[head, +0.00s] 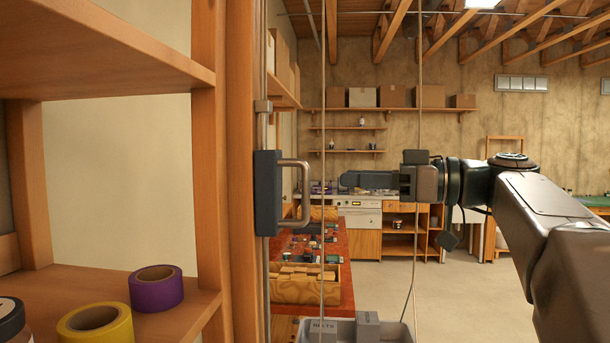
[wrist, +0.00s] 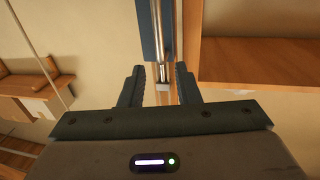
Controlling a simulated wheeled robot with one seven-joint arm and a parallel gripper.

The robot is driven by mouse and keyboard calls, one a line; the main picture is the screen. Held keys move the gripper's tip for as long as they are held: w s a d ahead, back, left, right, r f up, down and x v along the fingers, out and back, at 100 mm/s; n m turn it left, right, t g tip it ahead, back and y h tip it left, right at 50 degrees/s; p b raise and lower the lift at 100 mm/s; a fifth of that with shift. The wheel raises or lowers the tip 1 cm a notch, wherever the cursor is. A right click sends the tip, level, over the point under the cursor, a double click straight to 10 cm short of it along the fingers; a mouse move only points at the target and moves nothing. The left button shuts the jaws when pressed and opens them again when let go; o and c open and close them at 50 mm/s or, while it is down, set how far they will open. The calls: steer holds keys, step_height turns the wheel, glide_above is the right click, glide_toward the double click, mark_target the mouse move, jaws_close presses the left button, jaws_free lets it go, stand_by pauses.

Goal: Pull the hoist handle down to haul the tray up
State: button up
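The hoist handle (head: 305,196) is a grey D-shaped bar on a dark blue-grey block (head: 267,193), which sits on a vertical metal rail by the wooden post. My gripper (head: 345,181) points left toward the bar, a short gap to its right. In the wrist view the two fingers of my gripper (wrist: 160,84) are apart with nothing gripped. The handle's bar (wrist: 160,25) and the blue block (wrist: 143,28) show ahead, roughly in line with the gap between the fingers. The grey tray (head: 392,332) is low at the bottom edge, mostly cut off, with grey items in it.
Thin ropes (head: 418,100) hang down near my arm. A wooden shelf (head: 60,285) with purple tape (head: 156,288) and yellow tape (head: 95,322) stands at left. A red-topped bench (head: 335,262) with a wooden box (head: 304,290) is behind. Open floor (head: 465,290) lies at right.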

mark_target(305, 171)
steer(key=p+x, duration=0.1)
steer(key=x, duration=0.8)
steer(key=shift+p, duration=0.3)
jaws_close()
